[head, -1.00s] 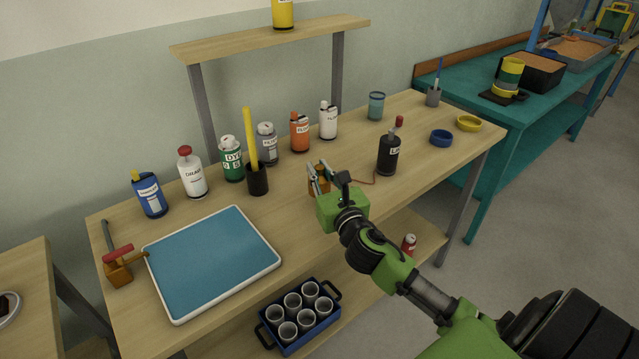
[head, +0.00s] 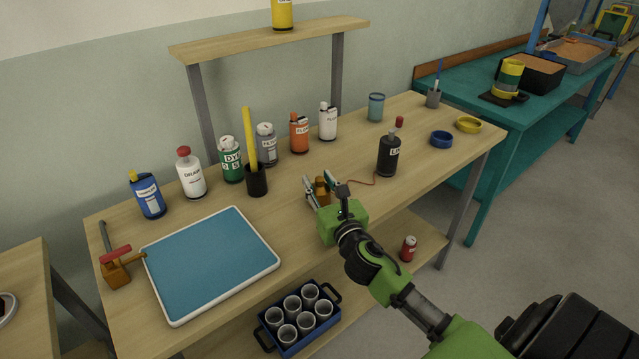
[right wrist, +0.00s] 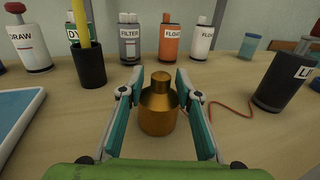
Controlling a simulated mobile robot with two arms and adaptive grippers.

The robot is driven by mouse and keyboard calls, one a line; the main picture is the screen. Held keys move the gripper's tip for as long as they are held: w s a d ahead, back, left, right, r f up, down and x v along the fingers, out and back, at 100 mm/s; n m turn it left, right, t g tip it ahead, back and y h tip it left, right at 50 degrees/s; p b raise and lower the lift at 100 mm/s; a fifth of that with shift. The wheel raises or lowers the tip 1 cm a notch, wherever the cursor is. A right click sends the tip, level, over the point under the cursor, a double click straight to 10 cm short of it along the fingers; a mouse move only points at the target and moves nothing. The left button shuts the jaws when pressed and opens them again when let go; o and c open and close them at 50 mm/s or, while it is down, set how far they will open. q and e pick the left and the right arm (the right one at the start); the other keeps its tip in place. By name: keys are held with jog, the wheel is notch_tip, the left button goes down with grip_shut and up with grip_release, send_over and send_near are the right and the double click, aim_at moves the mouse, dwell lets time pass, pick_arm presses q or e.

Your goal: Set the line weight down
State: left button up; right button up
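The line weight is a brass cylinder (right wrist: 158,112) with a narrower neck. It stands upright on the wooden table between the fingers of my right gripper (right wrist: 156,95). The fingers are spread, with a gap on each side of the weight. In the head view the weight (head: 322,191) shows partly between the fingers of the right gripper (head: 321,184). A thin reddish line runs right from near the weight to a black bottle (head: 388,157), whose label is partly readable. My left gripper is not in view.
Behind stand a dark cup with a yellow stick (head: 257,182) and several labelled bottles, including an orange one (head: 299,134). A blue-topped tray (head: 210,263) lies at left. A blue ring (head: 441,139) and a yellow ring (head: 468,125) lie at right. The table front centre is clear.

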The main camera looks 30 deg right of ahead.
jog(key=shift+r, duration=0.1)
jog(key=v, duration=1.1)
jog(key=shift+a, duration=0.1)
jog(key=shift+s, duration=0.5)
